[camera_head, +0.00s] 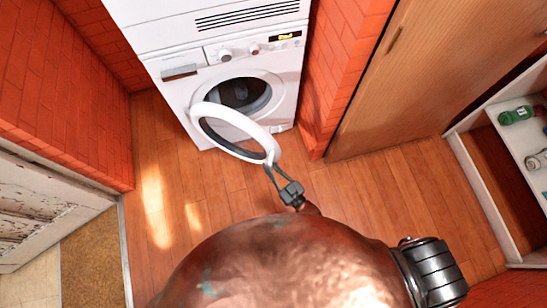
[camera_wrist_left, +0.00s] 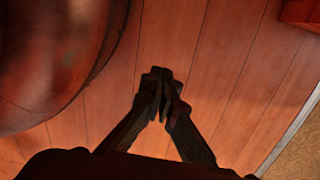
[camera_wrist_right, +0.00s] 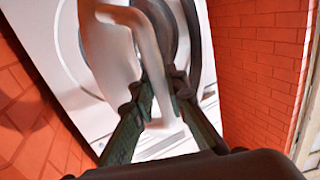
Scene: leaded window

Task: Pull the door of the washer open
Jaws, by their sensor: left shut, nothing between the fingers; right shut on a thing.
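The white washer (camera_head: 190,90) stands in a brick alcove at the top of the head view. Its round white door (camera_head: 236,113) is swung open toward me, and the dark drum opening (camera_head: 245,94) shows behind it. My right gripper (camera_head: 271,166) is shut on the door's free edge. My left gripper (camera_wrist_left: 161,95) is shut and empty above the wooden floor in the left wrist view. It is not visible in the head view.
Red brick walls (camera_head: 60,80) flank the washer. A wooden door (camera_head: 420,70) stands to the right, and a white shelf unit (camera_head: 480,185) with bottles is farther right. A worn pale door (camera_head: 40,210) is at left. The wooden floor (camera_head: 165,165) before the washer is clear.

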